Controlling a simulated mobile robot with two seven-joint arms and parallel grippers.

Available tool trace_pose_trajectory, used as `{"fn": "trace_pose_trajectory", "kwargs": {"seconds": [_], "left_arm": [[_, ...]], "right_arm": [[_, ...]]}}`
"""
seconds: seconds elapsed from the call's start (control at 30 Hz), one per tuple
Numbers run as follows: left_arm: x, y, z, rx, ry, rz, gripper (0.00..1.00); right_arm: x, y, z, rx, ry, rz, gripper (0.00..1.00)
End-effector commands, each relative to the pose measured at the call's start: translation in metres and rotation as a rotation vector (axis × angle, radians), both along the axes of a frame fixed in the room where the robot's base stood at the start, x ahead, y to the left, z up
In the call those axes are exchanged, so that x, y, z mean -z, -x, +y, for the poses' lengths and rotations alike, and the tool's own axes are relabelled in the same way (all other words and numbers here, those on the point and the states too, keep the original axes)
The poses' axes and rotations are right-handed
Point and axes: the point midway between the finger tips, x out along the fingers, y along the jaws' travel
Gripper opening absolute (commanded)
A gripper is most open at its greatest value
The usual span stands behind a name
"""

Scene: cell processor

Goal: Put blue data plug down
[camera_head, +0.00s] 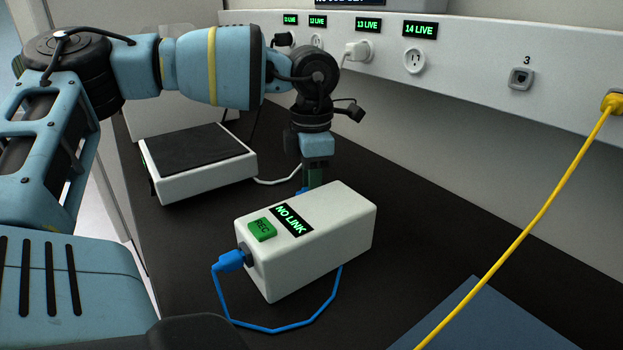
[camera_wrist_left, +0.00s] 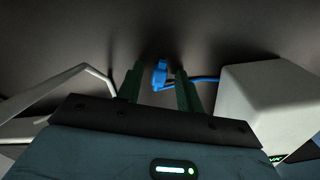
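The blue data plug (camera_wrist_left: 161,72) is in the left wrist view, between the tips of my left gripper (camera_wrist_left: 159,70), with dark gaps on both sides. Its blue cable (camera_wrist_left: 205,79) runs right toward the white box. The fingers are apart and do not appear to touch the plug. In the head view my left gripper (camera_head: 316,178) points down behind the white box (camera_head: 320,240), which hides its tips; a bit of blue (camera_head: 303,190) shows beside it. My right gripper is not in view.
A white device with a dark top (camera_head: 195,150) stands left of the gripper. A wall rail (camera_head: 470,55) with outlets and data ports runs behind. A yellow cable (camera_head: 545,205) crosses on the right, above a blue mat (camera_head: 490,320). Dark table is clear right of the box.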

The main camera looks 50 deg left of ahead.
Motion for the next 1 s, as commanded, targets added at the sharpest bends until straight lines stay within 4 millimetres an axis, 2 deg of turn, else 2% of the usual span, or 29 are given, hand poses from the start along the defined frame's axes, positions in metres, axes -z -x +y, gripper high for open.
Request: {"fn": "trace_pose_trajectory", "kwargs": {"seconds": [0.37, 0.47, 0.8, 1.0], "left_arm": [[-0.006, 0.000, 0.000, 0.000, 0.000, -0.001, 0.36], [-0.019, -0.001, 0.000, 0.000, -0.001, -0.002, 0.36], [-0.086, -0.001, 0.000, 0.000, -0.002, -0.003, 0.36], [-0.113, -0.001, 0.000, 0.000, -0.001, -0.002, 0.36]], "right_arm": [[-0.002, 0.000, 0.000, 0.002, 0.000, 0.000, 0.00], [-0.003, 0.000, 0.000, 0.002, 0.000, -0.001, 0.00], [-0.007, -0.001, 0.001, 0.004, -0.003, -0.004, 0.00], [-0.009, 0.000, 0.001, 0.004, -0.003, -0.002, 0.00]]}}
